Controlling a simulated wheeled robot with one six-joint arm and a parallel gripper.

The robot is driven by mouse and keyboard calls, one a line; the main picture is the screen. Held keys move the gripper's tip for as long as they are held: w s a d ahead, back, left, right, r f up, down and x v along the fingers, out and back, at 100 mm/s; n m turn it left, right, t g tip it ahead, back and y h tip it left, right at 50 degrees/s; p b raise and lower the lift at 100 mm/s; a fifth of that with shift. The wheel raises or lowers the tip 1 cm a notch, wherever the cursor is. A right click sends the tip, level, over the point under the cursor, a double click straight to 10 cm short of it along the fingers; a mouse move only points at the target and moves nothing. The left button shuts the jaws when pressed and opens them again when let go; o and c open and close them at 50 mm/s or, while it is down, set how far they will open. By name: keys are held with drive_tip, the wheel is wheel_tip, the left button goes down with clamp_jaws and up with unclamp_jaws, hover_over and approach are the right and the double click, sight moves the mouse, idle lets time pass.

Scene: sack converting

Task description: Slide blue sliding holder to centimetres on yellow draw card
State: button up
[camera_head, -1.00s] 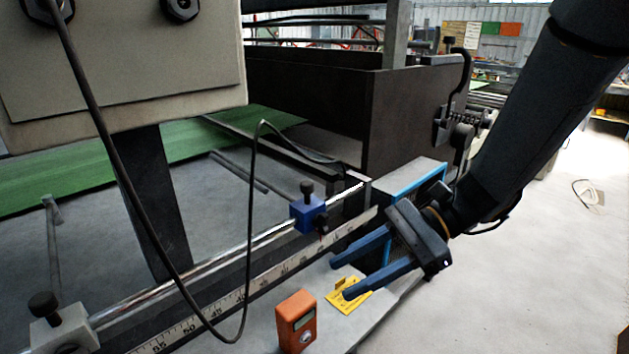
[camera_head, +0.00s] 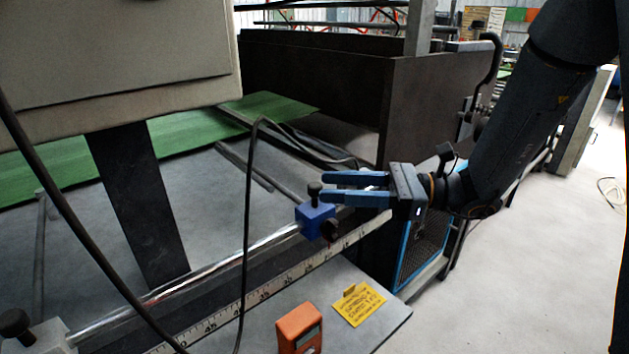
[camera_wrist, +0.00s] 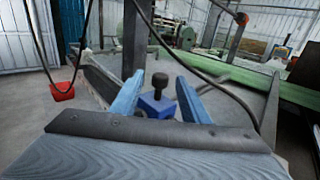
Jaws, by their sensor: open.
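The blue sliding holder (camera_head: 316,221) sits on the shiny rail (camera_head: 225,262), with a black knob on top and another on its side. A ruler scale (camera_head: 262,292) runs along the rail. The yellow draw card (camera_head: 359,304) lies on the grey ledge at the front; its print is too small to read. My gripper (camera_head: 325,188) is open, its blue fingers pointing left at the holder's top knob. In the wrist view the blue holder (camera_wrist: 157,104) and its knob show between the fingertips. I cannot tell whether a finger touches it.
An orange handheld device (camera_head: 299,328) stands on the ledge left of the card. A grey block with a black knob (camera_head: 38,335) sits at the rail's near left end. A black cable (camera_head: 247,220) hangs across the rail. A dark panel (camera_head: 430,105) stands behind.

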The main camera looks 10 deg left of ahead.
sight(315, 184)
drive_tip(key=shift+s+a+p, duration=0.1)
drive_tip(key=shift+a+p, duration=0.45)
drive_tip(key=shift+a, duration=1.65)
clamp_jaws()
